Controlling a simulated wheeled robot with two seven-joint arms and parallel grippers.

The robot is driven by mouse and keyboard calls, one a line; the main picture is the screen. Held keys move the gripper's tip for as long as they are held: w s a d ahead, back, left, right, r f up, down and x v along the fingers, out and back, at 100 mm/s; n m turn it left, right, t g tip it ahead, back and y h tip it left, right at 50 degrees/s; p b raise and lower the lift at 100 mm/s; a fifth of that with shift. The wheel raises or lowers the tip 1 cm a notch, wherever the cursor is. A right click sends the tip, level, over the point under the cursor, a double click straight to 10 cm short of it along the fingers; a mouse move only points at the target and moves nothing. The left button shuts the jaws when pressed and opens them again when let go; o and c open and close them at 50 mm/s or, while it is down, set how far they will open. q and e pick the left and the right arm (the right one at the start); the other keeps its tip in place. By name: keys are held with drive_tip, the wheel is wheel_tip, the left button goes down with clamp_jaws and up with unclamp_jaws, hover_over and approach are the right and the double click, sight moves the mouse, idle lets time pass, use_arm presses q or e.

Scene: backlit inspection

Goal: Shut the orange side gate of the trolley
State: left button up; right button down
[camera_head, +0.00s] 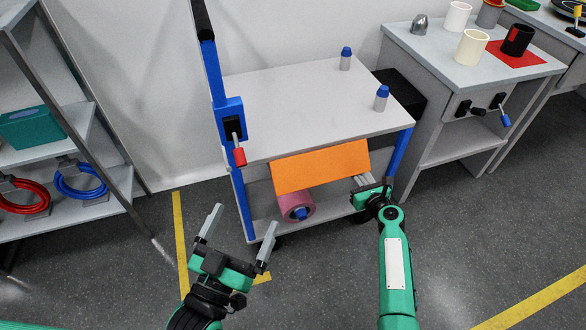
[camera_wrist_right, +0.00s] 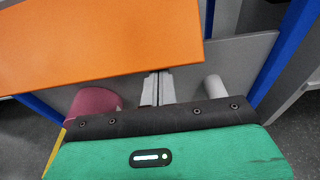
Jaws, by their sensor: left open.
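The trolley (camera_head: 300,100) has a pale top deck, blue posts and a lower shelf. Its orange side gate (camera_head: 320,166) shows on the near side below the top deck, tilted and not flush with the posts. My right gripper (camera_head: 358,174) is at the gate's lower right corner, its fingers together. In the right wrist view the shut fingers (camera_wrist_right: 158,88) reach past the gate's lower edge, with the orange panel (camera_wrist_right: 90,45) at upper left; contact cannot be told. My left gripper (camera_head: 244,216) is open and empty above the floor, left of the gate.
A pink roll (camera_head: 296,206) lies on the lower shelf below the gate. A red-handled lever (camera_head: 238,155) is on the left post. Two blue-capped bottles (camera_head: 381,98) (camera_head: 345,58) stand on the deck. A workbench (camera_head: 440,50) is at right, a shelf rack (camera_head: 60,150) at left.

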drive_tip(key=shift+w+r, duration=0.15)
drive_tip(key=shift+r, duration=0.3)
drive_tip(key=s+d+f, duration=0.2)
drive_tip(key=s+d, duration=0.1)
drive_tip(key=s, duration=0.6)
drive_tip(key=shift+s+d+f, duration=0.15)
drive_tip(key=shift+s+d, duration=0.05)
drive_tip(key=shift+s, duration=0.1)
